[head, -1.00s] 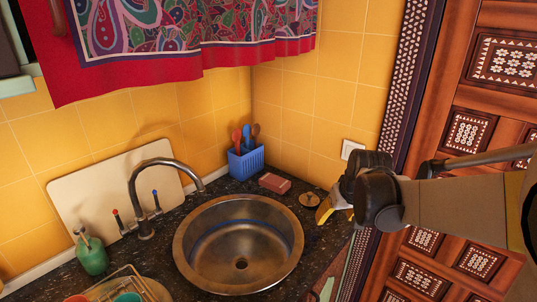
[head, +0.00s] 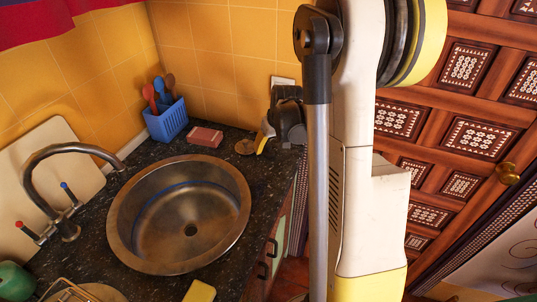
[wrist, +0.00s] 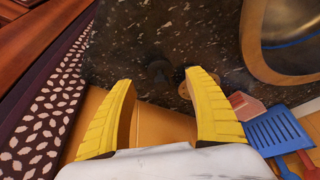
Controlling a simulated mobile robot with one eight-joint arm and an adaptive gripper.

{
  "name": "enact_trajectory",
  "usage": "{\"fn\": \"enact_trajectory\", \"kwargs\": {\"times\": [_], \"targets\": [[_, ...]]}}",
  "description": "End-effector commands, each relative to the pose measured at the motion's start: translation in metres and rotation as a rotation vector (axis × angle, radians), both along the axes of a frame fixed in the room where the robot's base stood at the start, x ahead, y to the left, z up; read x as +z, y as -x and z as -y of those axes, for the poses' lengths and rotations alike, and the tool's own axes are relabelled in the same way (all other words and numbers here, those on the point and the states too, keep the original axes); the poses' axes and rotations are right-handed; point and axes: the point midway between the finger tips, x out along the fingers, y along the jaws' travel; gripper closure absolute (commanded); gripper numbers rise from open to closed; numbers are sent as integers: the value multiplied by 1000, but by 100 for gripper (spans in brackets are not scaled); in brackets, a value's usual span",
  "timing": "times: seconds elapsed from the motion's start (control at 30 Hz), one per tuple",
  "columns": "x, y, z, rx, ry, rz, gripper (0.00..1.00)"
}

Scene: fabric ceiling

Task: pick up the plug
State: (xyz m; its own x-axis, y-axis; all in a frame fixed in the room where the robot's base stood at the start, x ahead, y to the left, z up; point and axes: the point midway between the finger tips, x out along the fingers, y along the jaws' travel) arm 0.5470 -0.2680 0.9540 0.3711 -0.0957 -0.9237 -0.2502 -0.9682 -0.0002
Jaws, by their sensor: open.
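The plug (head: 245,147) is a small round brass-coloured disc on the dark speckled counter (head: 262,175), right of the red block, in the head view. My gripper (head: 263,142) is close beside it and partly hides it.
The steel sink (head: 190,228) lies left of my gripper. A red block (head: 205,137) and a blue basket of utensils (head: 167,122) stand along the wall. Yellow tiled wall is behind the plug. A patterned wooden door (head: 480,140) is at the right.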

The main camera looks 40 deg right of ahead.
Motion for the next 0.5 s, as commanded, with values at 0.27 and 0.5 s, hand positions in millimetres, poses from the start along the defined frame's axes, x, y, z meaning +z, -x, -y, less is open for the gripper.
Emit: {"fn": "enact_trajectory", "kwargs": {"times": [0.27, 0.5], "targets": [[-29, -11, 2, -1, 1, 0, 38], [-27, -11, 1, -1, 0, 0, 70]]}}
